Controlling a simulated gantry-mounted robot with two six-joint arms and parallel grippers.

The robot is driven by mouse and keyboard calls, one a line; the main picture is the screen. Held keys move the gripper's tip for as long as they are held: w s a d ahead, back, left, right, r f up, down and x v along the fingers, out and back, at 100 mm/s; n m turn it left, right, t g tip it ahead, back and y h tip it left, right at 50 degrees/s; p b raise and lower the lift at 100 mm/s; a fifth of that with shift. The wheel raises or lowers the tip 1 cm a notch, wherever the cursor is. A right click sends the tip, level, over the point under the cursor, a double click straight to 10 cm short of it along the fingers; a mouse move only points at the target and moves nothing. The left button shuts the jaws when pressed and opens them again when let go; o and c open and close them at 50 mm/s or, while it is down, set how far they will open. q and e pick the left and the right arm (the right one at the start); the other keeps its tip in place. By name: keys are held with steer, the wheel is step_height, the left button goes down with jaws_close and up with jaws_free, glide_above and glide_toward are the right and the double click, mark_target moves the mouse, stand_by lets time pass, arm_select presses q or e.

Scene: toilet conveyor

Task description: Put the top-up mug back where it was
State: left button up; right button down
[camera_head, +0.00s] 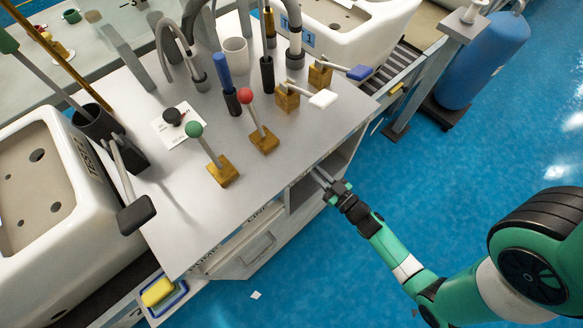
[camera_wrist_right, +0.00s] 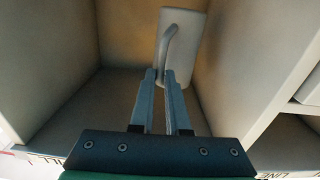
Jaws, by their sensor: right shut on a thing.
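A pale grey mug (camera_wrist_right: 188,48) with a curved handle stands inside an open compartment under the tabletop, in the right wrist view. My right gripper (camera_wrist_right: 167,76) reaches into this compartment and is shut on the mug's handle. In the head view the right gripper (camera_head: 322,180) is at the open front of the cabinet, and the mug in it is hidden under the tabletop. A second pale cup (camera_head: 235,55) stands on the tabletop towards the back. My left gripper is not in view.
The compartment's side walls (camera_wrist_right: 235,65) are close on both sides. The grey tabletop (camera_head: 290,165) is above, carrying several levers, including a green-knobbed one (camera_head: 208,150) and a red-knobbed one (camera_head: 258,122). Open blue floor (camera_head: 430,185) lies right of the cabinet.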

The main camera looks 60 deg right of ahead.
steer(key=shift+f+b, duration=4.1)
steer(key=shift+f, duration=1)
steer(key=c, duration=0.9)
jaws_free()
